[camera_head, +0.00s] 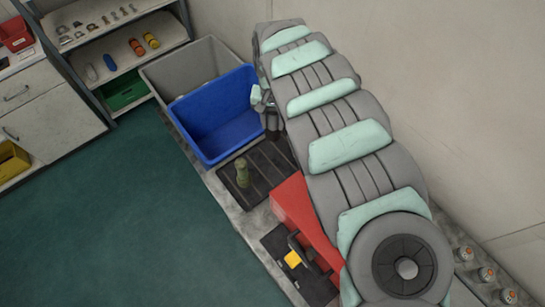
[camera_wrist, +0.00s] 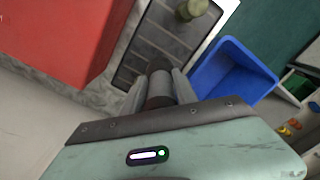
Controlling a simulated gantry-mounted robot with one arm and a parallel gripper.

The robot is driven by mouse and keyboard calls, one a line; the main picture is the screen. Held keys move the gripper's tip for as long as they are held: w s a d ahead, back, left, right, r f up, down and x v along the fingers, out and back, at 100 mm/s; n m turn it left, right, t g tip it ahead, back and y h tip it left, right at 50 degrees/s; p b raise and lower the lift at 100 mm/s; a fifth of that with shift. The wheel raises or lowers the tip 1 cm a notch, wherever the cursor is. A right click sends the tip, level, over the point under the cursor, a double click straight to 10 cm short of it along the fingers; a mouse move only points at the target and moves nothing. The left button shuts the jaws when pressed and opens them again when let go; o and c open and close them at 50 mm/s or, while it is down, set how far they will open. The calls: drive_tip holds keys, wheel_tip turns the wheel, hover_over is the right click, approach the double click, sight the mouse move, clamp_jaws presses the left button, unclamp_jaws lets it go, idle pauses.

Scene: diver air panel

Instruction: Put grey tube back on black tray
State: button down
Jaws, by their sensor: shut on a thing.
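The grey tube (camera_wrist: 158,84), with a brownish band near my end, is between the two fingers of my gripper (camera_wrist: 159,92) in the wrist view. The fingers are shut on it. The black ribbed tray (camera_wrist: 165,42) lies beyond the tube's far end in that view; I cannot tell the gap between them. The tray (camera_head: 265,158) also shows in the head view, with an olive-green cylinder (camera_head: 242,173) standing on it. The cylinder is partly in the wrist view (camera_wrist: 188,9). In the head view my arm covers much of the gripper and the tube cannot be made out clearly.
A blue bin (camera_head: 215,115) stands right behind the tray, with a grey bin (camera_head: 172,68) beyond it. A red box (camera_head: 298,208) is beside the tray, near a black mat with a yellow item (camera_head: 292,259). Shelves with small parts stand at the back left. The green floor is clear.

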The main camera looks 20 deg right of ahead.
sight(272, 132)
wheel_tip(272, 132, down, 7)
drive_tip(key=b, duration=0.3)
drive_tip(key=shift+b, duration=0.3)
wheel_tip(272, 132, down, 10)
drive_tip(key=shift+a+f+p, duration=0.1)
drive_tip(key=shift+a+p, duration=0.05)
drive_tip(key=shift+p, duration=0.4)
drive_tip(key=shift+f, duration=0.2)
drive_tip(key=shift+f, duration=0.1)
drive_tip(key=c, duration=1)
unclamp_jaws()
drive_tip(key=shift+o, duration=0.2)
drive_tip(key=shift+r, duration=6.1)
